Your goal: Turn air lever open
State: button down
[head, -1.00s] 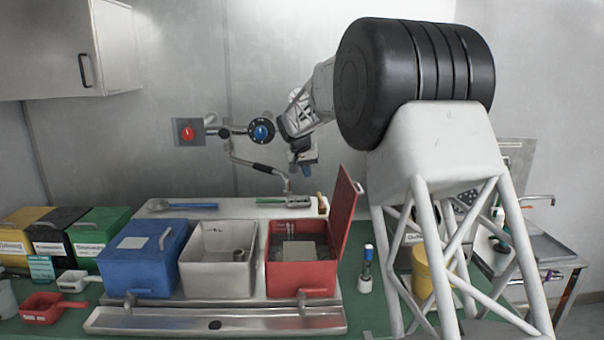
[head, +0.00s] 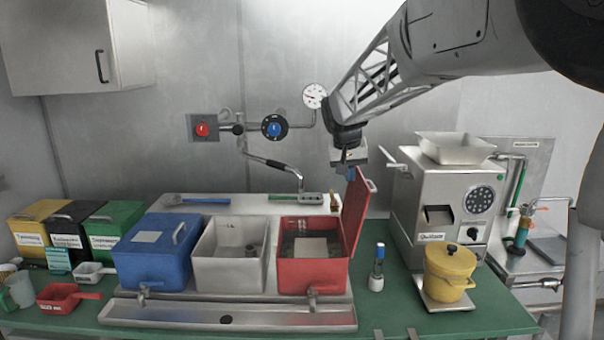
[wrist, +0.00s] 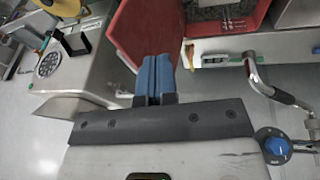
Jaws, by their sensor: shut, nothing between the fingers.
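On the back wall in the head view is a fitting with a red knob (head: 202,130), a blue-centred dial (head: 274,128) and a round gauge (head: 314,96). A bent metal pipe with a black sleeve (head: 268,162) hangs below the dial. I cannot tell for sure which part is the air lever. My gripper (head: 350,172) is right of the pipe, above the red box's raised lid, apart from the wall fitting. In the wrist view my gripper's blue fingers (wrist: 155,76) are shut and empty. The pipe's sleeve (wrist: 283,96) and the dial (wrist: 278,147) show there at right.
A blue box (head: 152,262), a white box (head: 231,256) and a red box (head: 311,268) stand in front. The red box's raised lid (head: 357,208) is close below my gripper. A grinder (head: 440,205) and yellow pot (head: 449,272) stand at right.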

jog(key=s+d+f, duration=0.2)
jog(key=s+f, duration=0.1)
jog(key=s, duration=1.2)
jog(key=s+d+f+y, duration=0.1)
jog(key=s+f, duration=0.3)
jog(key=s, duration=1.2)
jog(key=s+d+f, duration=0.2)
jog(key=s+f, duration=0.2)
jog(key=s, duration=1.1)
jog(key=shift+s+d+n+y, duration=0.15)
jog(key=shift+d+n+y, duration=0.15)
jog(key=shift+d+n, duration=0.1)
jog(key=c, duration=1.8)
grip_release()
